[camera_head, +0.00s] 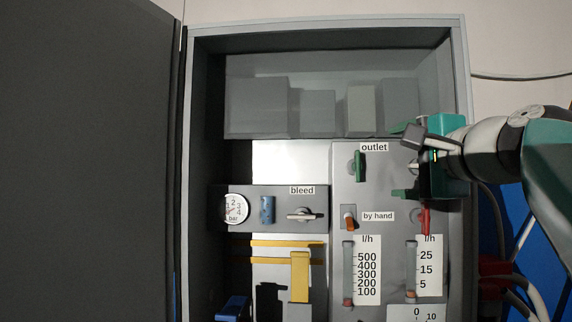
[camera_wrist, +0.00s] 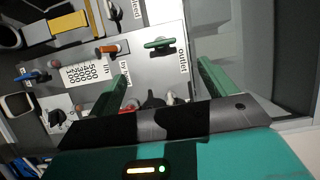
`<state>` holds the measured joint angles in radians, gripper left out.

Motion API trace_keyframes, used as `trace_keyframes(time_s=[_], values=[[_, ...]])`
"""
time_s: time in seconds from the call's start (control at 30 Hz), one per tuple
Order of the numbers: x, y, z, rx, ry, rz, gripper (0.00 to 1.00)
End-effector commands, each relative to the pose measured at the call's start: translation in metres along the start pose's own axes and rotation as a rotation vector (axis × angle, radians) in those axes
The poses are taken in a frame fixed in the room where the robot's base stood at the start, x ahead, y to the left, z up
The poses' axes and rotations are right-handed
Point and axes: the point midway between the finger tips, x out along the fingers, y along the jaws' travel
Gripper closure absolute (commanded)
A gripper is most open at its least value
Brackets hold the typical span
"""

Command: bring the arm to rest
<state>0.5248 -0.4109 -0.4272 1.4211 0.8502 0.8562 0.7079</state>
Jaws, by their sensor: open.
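My gripper (camera_head: 405,160) is at the upper right of the open cabinet, in front of the grey valve panel (camera_head: 385,210). Its two green fingers are spread apart, one above the other in the head view, with no held object visible. The fingers also show apart in the wrist view (camera_wrist: 163,85), with a dark fitting on the panel partly visible beyond the gripper's edge. The green outlet handle (camera_head: 360,165) stands upright to the left of the gripper; it also shows in the wrist view (camera_wrist: 158,43), apart from the fingers.
An orange by-hand knob (camera_head: 349,223), a red handle (camera_head: 425,220) and flow scales (camera_head: 367,270) sit on the panel. The bleed lever (camera_head: 304,213) and gauge (camera_head: 235,209) are left. A dark open door (camera_head: 85,160) stands far left. Cables hang at right.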

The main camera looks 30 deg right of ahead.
Motion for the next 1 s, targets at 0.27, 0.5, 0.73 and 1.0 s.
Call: trace_keyframes(time_s=[0.27, 0.5, 0.73, 1.0], values=[[-0.007, 0.0, 0.0, 0.001, 0.0, 0.001, 0.16], [-0.007, 0.0, 0.0, 0.001, 0.0, 0.0, 0.16], [0.0, 0.012, 0.009, -0.019, -0.021, 0.026, 0.16], [0.041, 0.13, 0.098, -0.278, -0.231, 0.259, 0.16]])
